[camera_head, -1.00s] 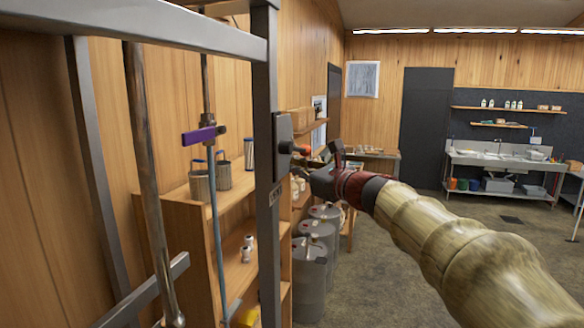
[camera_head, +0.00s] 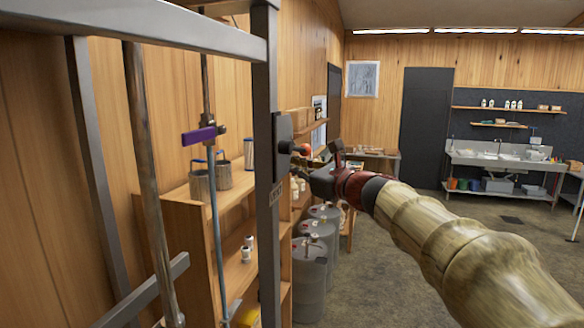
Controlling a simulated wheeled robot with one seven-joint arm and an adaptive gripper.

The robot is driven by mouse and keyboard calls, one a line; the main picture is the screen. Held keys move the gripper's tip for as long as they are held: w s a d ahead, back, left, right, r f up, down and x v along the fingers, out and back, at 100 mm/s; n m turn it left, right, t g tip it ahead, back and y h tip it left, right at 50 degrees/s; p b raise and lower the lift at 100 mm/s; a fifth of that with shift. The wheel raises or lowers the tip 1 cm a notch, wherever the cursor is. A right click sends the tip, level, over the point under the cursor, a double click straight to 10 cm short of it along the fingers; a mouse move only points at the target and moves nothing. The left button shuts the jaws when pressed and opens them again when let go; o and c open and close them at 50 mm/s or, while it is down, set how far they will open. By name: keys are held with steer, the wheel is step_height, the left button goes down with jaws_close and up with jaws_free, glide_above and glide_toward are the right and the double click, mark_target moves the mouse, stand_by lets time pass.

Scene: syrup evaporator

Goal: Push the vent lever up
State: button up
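The vent lever (camera_head: 286,148) sits on a dark plate (camera_head: 283,128) fixed to the grey metal post (camera_head: 265,100). It sticks out to the right and ends in a red-orange knob (camera_head: 304,150). A small label, too small to read surely, is on the post below the plate. My gripper (camera_head: 318,160) is just right of and below the knob, with one dark finger up and another part pointing left. The fingers look apart, with nothing held. I cannot tell whether they touch the knob.
A purple handle (camera_head: 203,135) sits on a thin rod left of the post. A wooden shelf (camera_head: 178,225) with metal containers stands behind the frame. Grey drums (camera_head: 310,280) stand below my gripper. The floor (camera_head: 400,290) to the right is open; a sink bench (camera_head: 503,158) is far off.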

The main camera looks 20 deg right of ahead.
steer(key=o, duration=0.9)
steer(key=shift+s, duration=0.1)
steer(key=v, duration=1.2)
steer(key=shift+a, duration=0.1)
steer(key=shift+c, duration=0.6)
